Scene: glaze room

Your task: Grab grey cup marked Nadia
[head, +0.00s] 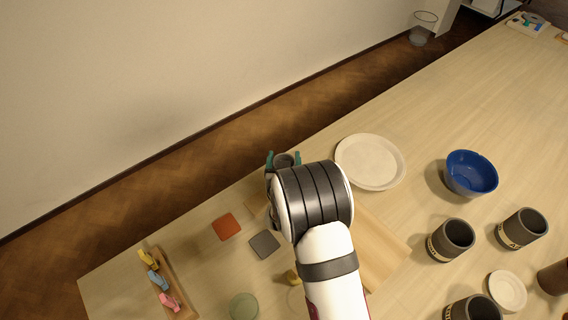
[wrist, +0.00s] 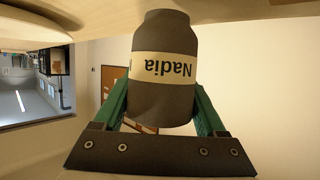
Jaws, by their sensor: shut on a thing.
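A dark grey cup (wrist: 165,105) with a cream band reading "Nadia" is between the green fingers of my gripper (wrist: 162,92) in the wrist view. The name appears upside down there. The fingers press on both sides of the cup, so my gripper is shut on it. In the head view, the teal fingertips of my gripper (head: 284,157) show past my wrist, with part of the grey cup (head: 284,161) between them. My arm hides the rest of the cup, and I cannot tell whether it touches the table.
Other grey banded cups stand at right, including one (head: 452,240) and another (head: 525,227). Red (head: 227,227) and grey (head: 264,244) coasters and a tray of clips (head: 176,285) are left.

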